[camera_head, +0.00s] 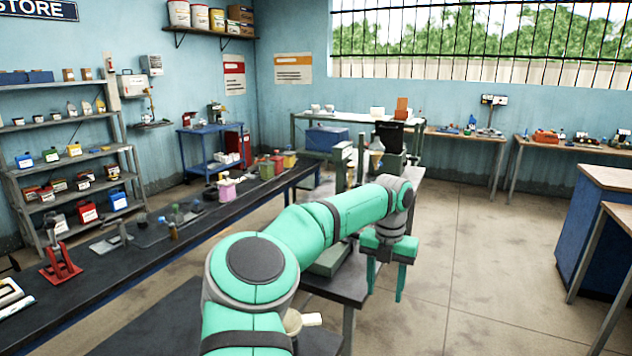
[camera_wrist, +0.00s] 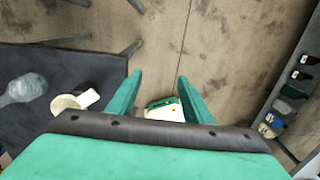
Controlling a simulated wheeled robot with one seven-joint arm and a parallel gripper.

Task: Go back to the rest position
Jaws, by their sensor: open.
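My gripper (camera_head: 386,280) is at the end of my green arm, fingers pointing down, to the right of a dark table (camera_head: 346,288). In the wrist view my gripper (camera_wrist: 158,98) has its two green fingers spread apart with nothing held between them. Below and behind the fingers a white and green item (camera_wrist: 164,110) shows, partly hidden by the gripper body. A cream cup-like piece with a handle (camera_wrist: 76,101) lies on the dark tabletop to the left; a cream piece (camera_head: 302,320) also shows beside my arm in the head view.
A long dark bench (camera_head: 120,262) with bottles and a red stand (camera_head: 60,262) runs along the left. Shelves (camera_head: 75,150) stand by the left wall. A blue cabinet (camera_head: 590,230) is at the right. The concrete floor (camera_head: 480,265) between is clear.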

